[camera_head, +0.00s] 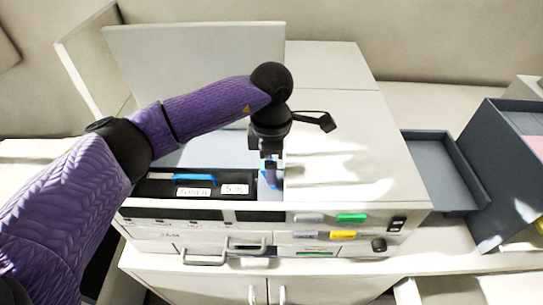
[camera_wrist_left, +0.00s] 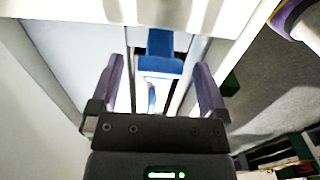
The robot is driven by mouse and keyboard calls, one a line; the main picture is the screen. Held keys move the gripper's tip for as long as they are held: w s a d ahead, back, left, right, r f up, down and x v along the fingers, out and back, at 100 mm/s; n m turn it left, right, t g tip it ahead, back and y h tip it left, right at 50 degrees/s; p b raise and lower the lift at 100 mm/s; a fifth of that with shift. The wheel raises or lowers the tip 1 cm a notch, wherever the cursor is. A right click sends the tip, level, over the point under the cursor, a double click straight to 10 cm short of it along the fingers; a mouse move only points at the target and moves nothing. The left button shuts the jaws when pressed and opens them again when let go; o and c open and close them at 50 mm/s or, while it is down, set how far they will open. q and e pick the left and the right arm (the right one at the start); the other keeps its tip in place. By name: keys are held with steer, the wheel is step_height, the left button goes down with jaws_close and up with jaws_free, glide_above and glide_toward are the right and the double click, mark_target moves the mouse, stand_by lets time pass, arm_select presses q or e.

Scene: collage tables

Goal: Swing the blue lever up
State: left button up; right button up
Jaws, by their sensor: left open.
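The blue lever (camera_head: 267,180) is at the right end of the printer's open bay, partly hidden behind my left gripper (camera_head: 271,170). In the left wrist view the blue lever (camera_wrist_left: 160,55) lies between the two spread fingers of my left gripper (camera_wrist_left: 160,75). There is a visible gap on each side of it, so the gripper is open and not holding it. My right gripper is not in view.
The printer (camera_head: 340,150) has its lid (camera_head: 195,55) raised at the back. A black toner unit with a blue handle (camera_head: 195,178) sits left of the lever. Coloured buttons and a black knob (camera_head: 378,245) line the front. A grey tray (camera_head: 440,165) and box (camera_head: 500,190) stand right.

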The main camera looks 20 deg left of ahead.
arm_select(q)
steer(key=c, duration=1.3)
steer(key=shift+w+d+f+g+y+b, duration=0.15)
steer(key=shift+d+y+b, duration=0.25)
steer(key=shift+y+b, duration=0.2)
steer(key=shift+w+d+f+g+y+b, duration=0.1)
steer(key=shift+d+g+y+b, duration=0.05)
steer(key=shift+d+y+b, duration=0.35)
steer(key=shift+r, duration=0.1)
steer(key=shift+r+y, duration=0.1)
steer(key=shift+y, duration=0.2)
steer(key=o, duration=1.3)
steer(key=shift+r, duration=0.1)
